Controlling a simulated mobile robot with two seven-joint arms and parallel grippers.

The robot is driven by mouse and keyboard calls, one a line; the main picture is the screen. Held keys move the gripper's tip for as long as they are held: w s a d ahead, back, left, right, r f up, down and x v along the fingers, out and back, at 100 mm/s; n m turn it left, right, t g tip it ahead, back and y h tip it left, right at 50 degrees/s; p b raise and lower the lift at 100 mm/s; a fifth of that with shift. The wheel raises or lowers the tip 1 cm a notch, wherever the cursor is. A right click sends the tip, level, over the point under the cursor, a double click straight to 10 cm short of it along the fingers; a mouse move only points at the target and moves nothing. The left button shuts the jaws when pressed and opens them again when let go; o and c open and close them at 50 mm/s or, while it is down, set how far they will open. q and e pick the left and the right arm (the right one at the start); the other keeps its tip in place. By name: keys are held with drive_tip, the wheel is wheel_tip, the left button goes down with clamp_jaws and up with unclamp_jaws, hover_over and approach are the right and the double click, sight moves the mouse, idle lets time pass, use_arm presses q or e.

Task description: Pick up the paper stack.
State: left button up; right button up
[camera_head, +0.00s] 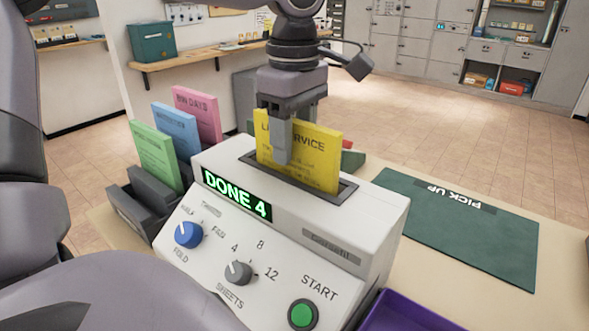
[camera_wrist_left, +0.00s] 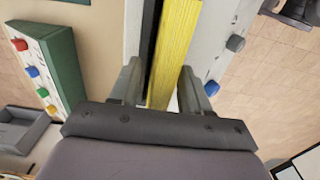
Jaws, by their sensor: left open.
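The yellow paper stack (camera_head: 318,158) stands upright in the slot on top of the white machine (camera_head: 300,225), whose display reads "DONE 4". My left gripper (camera_head: 283,140) is over the left part of the stack, with one finger in front of its printed face. In the left wrist view the yellow stack (camera_wrist_left: 174,55) runs between the two open fingers of the left gripper (camera_wrist_left: 168,85), with gaps on both sides. The far finger is mostly hidden behind the stack in the head view. My right gripper is not in view.
A dark rack (camera_head: 145,205) with green, blue and pink paper stacks stands left of the machine. A clear green "PICK UP" mat (camera_head: 465,240) lies to the right. A purple tray (camera_head: 405,315) is at the front right.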

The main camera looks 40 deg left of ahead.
use_arm(q)
clamp_jaws()
drive_tip(key=shift+r, duration=0.15)
